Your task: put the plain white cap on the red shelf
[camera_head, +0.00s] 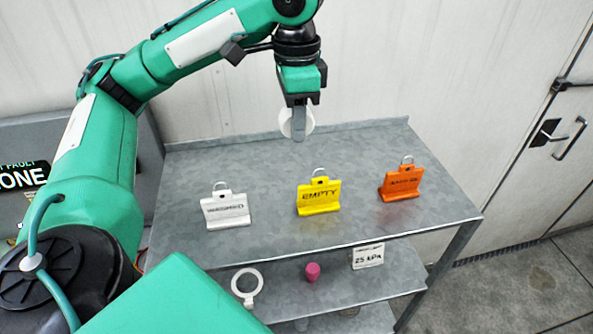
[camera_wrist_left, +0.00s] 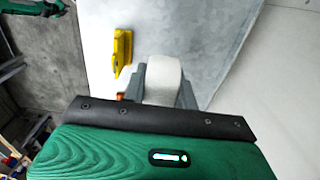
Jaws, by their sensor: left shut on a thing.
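My left gripper (camera_head: 298,126) is shut on a plain white round cap (camera_head: 308,121). It holds the cap in the air above the rear part of the grey metal shelf top (camera_head: 255,160). In the left wrist view the white cap (camera_wrist_left: 164,75) sits between the grey fingers, which hide part of it. I see no red shelf in either view. My right gripper is not in view.
On the top stand a white sign (camera_head: 227,211), a yellow EMPTY sign (camera_head: 319,197) and an orange sign (camera_head: 401,183). The lower level (camera_head: 290,300) holds a white ring (camera_head: 247,286), a pink plug (camera_head: 313,271) and a "25 kPa" plate (camera_head: 368,257). A wall stands behind.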

